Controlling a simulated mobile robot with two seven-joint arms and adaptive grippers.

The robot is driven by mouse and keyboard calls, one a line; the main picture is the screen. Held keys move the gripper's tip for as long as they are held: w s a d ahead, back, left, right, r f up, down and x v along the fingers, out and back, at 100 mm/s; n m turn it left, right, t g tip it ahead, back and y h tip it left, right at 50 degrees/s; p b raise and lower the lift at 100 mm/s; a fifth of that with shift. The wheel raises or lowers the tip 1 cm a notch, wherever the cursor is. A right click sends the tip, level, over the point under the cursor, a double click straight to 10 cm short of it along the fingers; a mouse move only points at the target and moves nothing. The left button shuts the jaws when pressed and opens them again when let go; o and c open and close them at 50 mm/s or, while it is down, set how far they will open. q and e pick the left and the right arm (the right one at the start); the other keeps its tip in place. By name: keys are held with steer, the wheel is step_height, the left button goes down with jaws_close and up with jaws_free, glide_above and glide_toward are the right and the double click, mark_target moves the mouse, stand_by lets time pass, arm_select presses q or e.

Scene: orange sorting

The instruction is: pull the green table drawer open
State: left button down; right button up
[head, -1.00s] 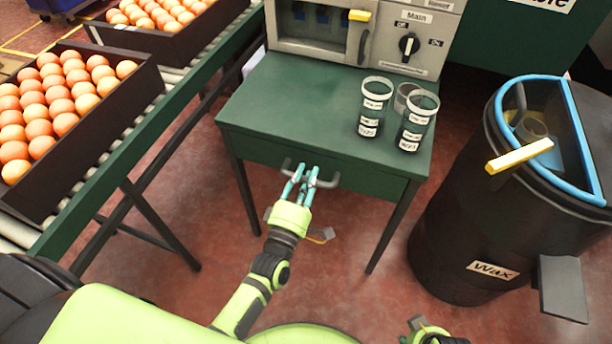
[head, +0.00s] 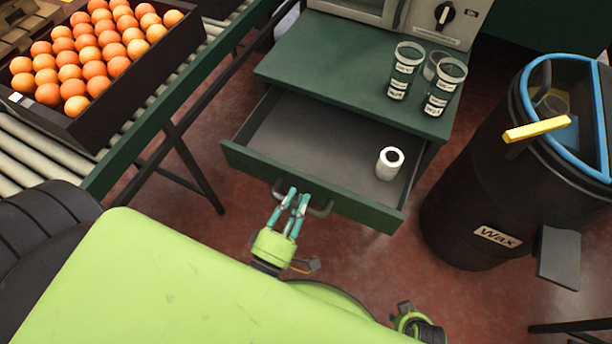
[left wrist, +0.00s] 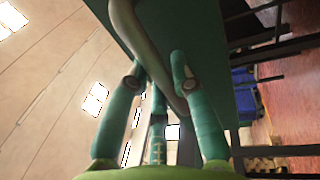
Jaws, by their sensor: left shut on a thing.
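The green table (head: 325,75) has its drawer (head: 270,165) pulled out, so the grey inside shows. A white roll with a dark hole (head: 389,163) stands in the drawer toward its right end. My left gripper (head: 297,197) is shut on the drawer handle (head: 319,209) at the middle of the drawer front. In the left wrist view, the handle (left wrist: 128,28) runs between the teal fingers (left wrist: 155,85). My right gripper (head: 405,312) shows only in part at the bottom of the head view, low and away from the table; its fingers are not clear.
Several labelled cups (head: 405,70) stand on the table's right side. A machine with a dial (head: 444,14) is behind them. A black wax barrel (head: 480,190) with a blue rim stands to the right. A crate of oranges (head: 150,65) sits on a roller conveyor (head: 25,160) at left.

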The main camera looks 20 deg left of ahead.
arm_select(q)
steer(key=shift+s, duration=1.65)
steer(key=c, duration=1.1)
jaws_free()
steer(key=shift+o, duration=0.2)
steer(key=s+f, duration=0.2)
steer(key=s, duration=0.9)
steer(key=shift+s+a, duration=0.25)
steer(key=shift+s, duration=0.15)
steer(key=shift+f, duration=0.15)
